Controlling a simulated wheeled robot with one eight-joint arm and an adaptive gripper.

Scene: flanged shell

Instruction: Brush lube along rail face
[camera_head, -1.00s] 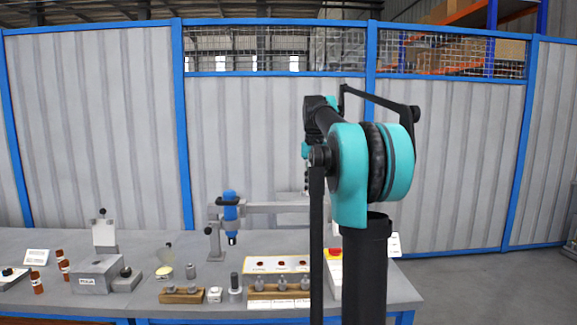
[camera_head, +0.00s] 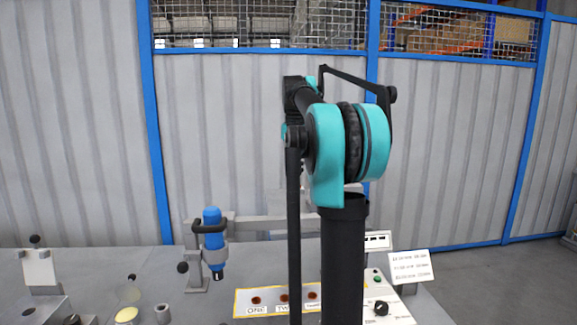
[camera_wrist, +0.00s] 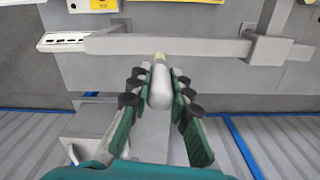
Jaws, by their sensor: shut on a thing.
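My gripper (camera_wrist: 157,92) is shut on a pale grey rounded handle (camera_wrist: 160,88) in the wrist view. A short tan tip (camera_wrist: 159,57), perhaps the brush end, sticks out of it toward a long grey rail (camera_wrist: 205,44). The tip appears close to the rail's near edge; I cannot tell whether it touches. The rail runs left to right, with a block at its right and a slotted white piece at its left end. In the head view part of the rail (camera_head: 255,224) shows behind my arm, which hides my gripper.
A blue tool (camera_head: 212,232) stands in a bracket left of the rail in the head view. A yellow-edged panel (camera_head: 244,301), a control box (camera_head: 395,308) and a sign (camera_head: 410,265) are near the front. A corrugated wall (camera_head: 450,150) stands behind the table.

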